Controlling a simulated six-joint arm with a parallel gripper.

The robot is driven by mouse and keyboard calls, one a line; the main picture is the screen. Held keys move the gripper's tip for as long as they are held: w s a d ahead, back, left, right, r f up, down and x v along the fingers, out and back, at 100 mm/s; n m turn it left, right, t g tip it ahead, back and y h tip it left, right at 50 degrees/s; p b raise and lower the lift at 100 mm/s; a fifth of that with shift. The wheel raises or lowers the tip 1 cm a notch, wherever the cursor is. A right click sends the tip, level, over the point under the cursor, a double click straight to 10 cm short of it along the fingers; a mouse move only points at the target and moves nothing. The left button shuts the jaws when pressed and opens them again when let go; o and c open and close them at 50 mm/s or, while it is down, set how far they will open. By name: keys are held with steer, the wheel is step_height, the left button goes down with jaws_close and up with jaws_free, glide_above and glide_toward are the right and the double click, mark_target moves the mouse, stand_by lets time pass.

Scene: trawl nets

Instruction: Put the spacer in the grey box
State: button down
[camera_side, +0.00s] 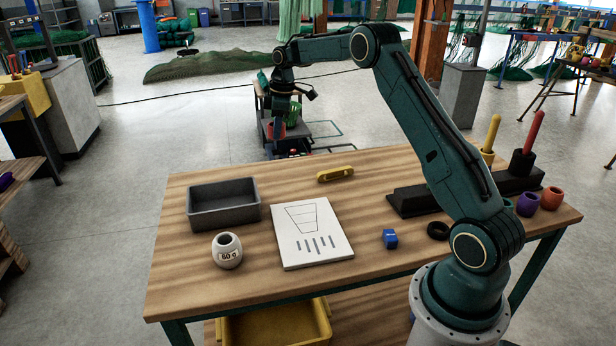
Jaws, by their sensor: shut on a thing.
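The grey box (223,204) is an open, empty-looking tray at the left of the wooden table. My gripper (277,128) is well away from it, past the table's far edge, over a low cart. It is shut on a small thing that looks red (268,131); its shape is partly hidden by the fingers. I cannot tell for certain whether it is the spacer.
Purple (527,204) and orange (552,198) pieces stand at the right.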

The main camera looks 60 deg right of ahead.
steer(key=w+a, duration=0.3)
steer(key=a, duration=1)
steer(key=shift+w+r+n, duration=0.25)
steer(key=shift+w+n, duration=0.05)
steer(key=shift+n, duration=0.1)
steer(key=shift+f, duration=0.1)
step_height(320, 180, down, 20)
steer(key=shift+r, duration=0.1)
steer(key=c, duration=1.6)
jaws_free()
steer(key=shift+o, duration=0.2)
step_height(320, 180, up, 12)
steer(key=s+d, duration=0.1)
steer(key=shift+s, duration=0.2)
